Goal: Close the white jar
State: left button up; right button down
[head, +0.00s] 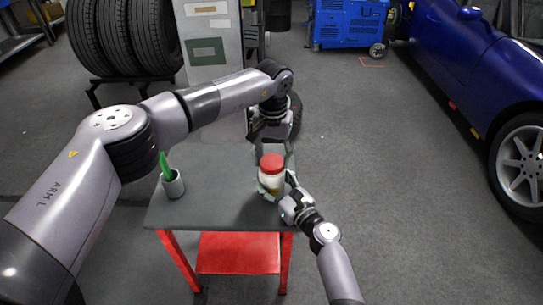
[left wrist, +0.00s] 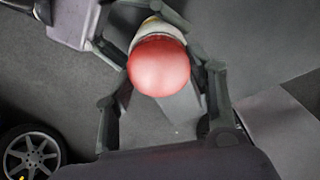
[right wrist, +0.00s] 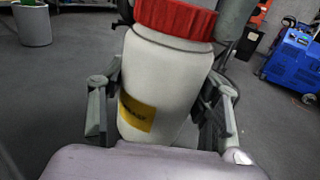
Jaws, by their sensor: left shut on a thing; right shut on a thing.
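The white jar (head: 270,184) stands upright near the right end of the grey table, and its yellow label shows in the right wrist view (right wrist: 137,112). The red lid (head: 271,162) is at the jar's mouth; it also shows in the left wrist view (left wrist: 159,66) and the right wrist view (right wrist: 177,17). I cannot tell if it is fully seated. My left gripper (head: 271,148) comes from behind and is shut on the red lid, with a finger on each side. My right gripper (head: 285,193) is shut on the jar's body from the front right.
The table (head: 215,200) has a red frame and lower shelf. A grey cup (head: 173,185) with a green item (head: 165,166) stands at its left. The middle of the tabletop is clear. Tyres, a blue machine (head: 348,24) and a blue car (head: 470,60) stand beyond.

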pick_arm(q)
jog(key=shift+d+m, duration=0.1)
jog(key=shift+m, duration=0.7)
jog(key=o, duration=0.7)
jog(key=shift+r, duration=2.3)
jog(key=shift+c, duration=0.3)
